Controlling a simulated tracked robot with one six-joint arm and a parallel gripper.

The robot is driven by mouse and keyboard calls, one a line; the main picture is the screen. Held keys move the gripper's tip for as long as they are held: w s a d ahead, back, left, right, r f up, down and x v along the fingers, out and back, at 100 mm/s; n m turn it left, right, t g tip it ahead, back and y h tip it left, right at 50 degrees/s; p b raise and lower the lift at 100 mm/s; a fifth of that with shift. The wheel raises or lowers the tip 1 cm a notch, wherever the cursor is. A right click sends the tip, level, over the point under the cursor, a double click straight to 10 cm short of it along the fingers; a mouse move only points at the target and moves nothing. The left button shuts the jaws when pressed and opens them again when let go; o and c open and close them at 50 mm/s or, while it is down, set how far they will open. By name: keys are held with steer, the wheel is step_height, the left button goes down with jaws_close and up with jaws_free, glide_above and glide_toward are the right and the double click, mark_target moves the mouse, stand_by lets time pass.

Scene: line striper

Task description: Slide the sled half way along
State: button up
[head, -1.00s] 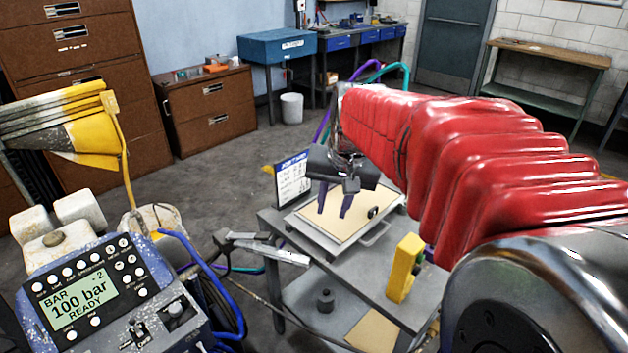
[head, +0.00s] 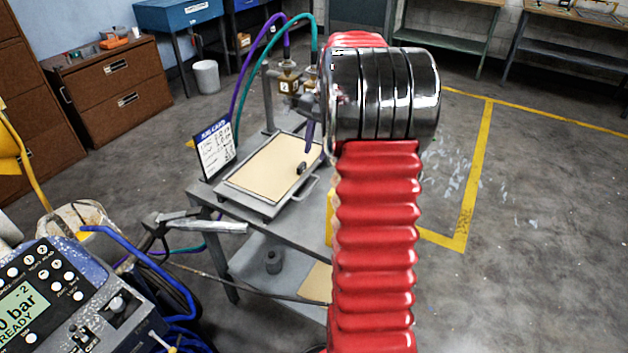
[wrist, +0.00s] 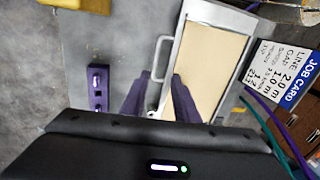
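A shallow grey tray with a cream panel (head: 264,172) and a side bar handle (head: 305,191) lies on the grey cart; I cannot tell for sure whether it is the sled. A small black round piece (head: 302,168) sits at its edge. In the wrist view, the tray's cream panel (wrist: 216,66) and handle (wrist: 160,62) are beyond my gripper (wrist: 161,80). Its two purple fingers are apart, with the handle seen between and past their tips; contact cannot be told. In the head view my arm hides most of the gripper.
A job card (head: 214,148) stands at the tray's left, also in the wrist view (wrist: 288,78). A purple slotted piece (wrist: 97,92) is on the cart left of the handle. Hoses (head: 245,75) rise behind. A yellow block (head: 330,218) is mostly hidden by my arm.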

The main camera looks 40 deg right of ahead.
mark_target(312, 187)
steer(key=shift+d+f, duration=0.45)
steer(key=shift+d, duration=0.3)
steer(key=shift+f, duration=0.15)
steer(key=f, duration=0.4)
steer(key=w+f, duration=0.1)
steer(key=f, duration=0.4)
steer(key=w+a+f, duration=0.1)
steer(key=f, duration=0.3)
steer(key=shift+w+f, duration=0.2)
steer(key=shift+c, duration=0.3)
jaws_close()
steer(key=shift+r, duration=0.1)
